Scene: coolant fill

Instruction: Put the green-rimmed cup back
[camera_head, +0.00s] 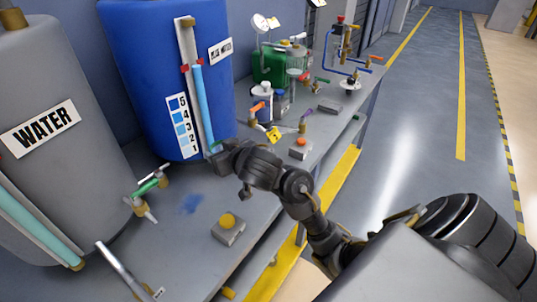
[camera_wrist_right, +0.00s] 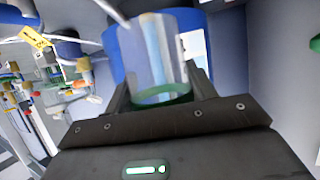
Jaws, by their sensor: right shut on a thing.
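The green-rimmed cup (camera_wrist_right: 160,60) is clear, and its green rim (camera_wrist_right: 165,94) lies close to my palm in the right wrist view. My right gripper (camera_wrist_right: 162,85) is shut on it, with one dark finger on each side. In the head view my right gripper (camera_head: 217,155) is over the bench, in front of the lower part of the blue tank (camera_head: 140,70). I cannot make out the cup there, as the gripper and wrist cover it. My left gripper is not in view.
A grey WATER tank (camera_head: 50,150) stands at the left, with a green-handled valve (camera_head: 148,187) beside it. Bottles, valves and piping crowd the far end. The bench front is mostly clear.

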